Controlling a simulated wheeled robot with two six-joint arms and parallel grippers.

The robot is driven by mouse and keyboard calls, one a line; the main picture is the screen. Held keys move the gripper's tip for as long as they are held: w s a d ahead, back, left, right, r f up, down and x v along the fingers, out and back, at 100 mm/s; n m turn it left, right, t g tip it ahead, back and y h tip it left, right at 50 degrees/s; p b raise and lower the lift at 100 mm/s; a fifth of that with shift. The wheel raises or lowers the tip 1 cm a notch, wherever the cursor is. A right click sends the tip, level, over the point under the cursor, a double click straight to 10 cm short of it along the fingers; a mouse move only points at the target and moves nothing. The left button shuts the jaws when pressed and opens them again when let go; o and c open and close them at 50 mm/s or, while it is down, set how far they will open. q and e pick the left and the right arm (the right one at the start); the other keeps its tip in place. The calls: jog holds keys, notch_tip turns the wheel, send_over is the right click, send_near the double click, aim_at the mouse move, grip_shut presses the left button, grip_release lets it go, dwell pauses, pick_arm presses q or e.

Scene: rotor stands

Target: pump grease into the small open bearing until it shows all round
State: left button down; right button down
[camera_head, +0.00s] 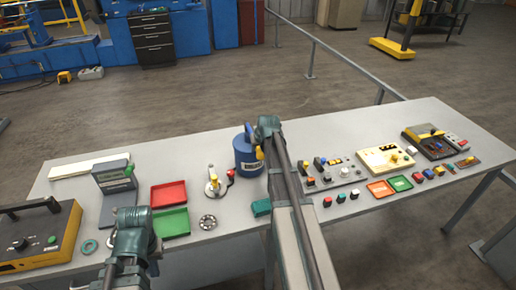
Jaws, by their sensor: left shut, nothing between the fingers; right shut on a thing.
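The small open bearing (208,222), a grey ring, lies flat on the table right of the green tray. It is too small to tell whether grease shows in it. A blue grease pump (248,162) stands upright near the table's back edge. My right gripper (258,148) is at the pump's top right side, shut on what looks like its handle; my arm hides part of it. My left gripper (131,217) is shut and empty, in front of the grey stand and left of the green tray, apart from the bearing.
A red tray (169,194) and a green tray (171,222) lie left of the bearing. A small fixture with a yellow lever (213,184) stands behind it. A teal ring (89,246) lies by the yellow-black box (40,240). Panels and small blocks fill the right side.

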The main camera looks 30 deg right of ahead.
jog(key=shift+w+f+b, duration=0.1)
jog(key=shift+f+b, duration=0.3)
jog(key=shift+f, duration=0.15)
jog(key=shift+r, duration=0.2)
jog(key=shift+r+p, duration=2.35)
jog(key=shift+p, duration=0.3)
jog(key=shift+w, duration=0.1)
jog(key=c, duration=1.1)
grip_release()
jog(key=o, duration=0.5)
jog(key=shift+s, duration=0.2)
jog(key=shift+o, duration=0.2)
jog(key=shift+w, duration=0.1)
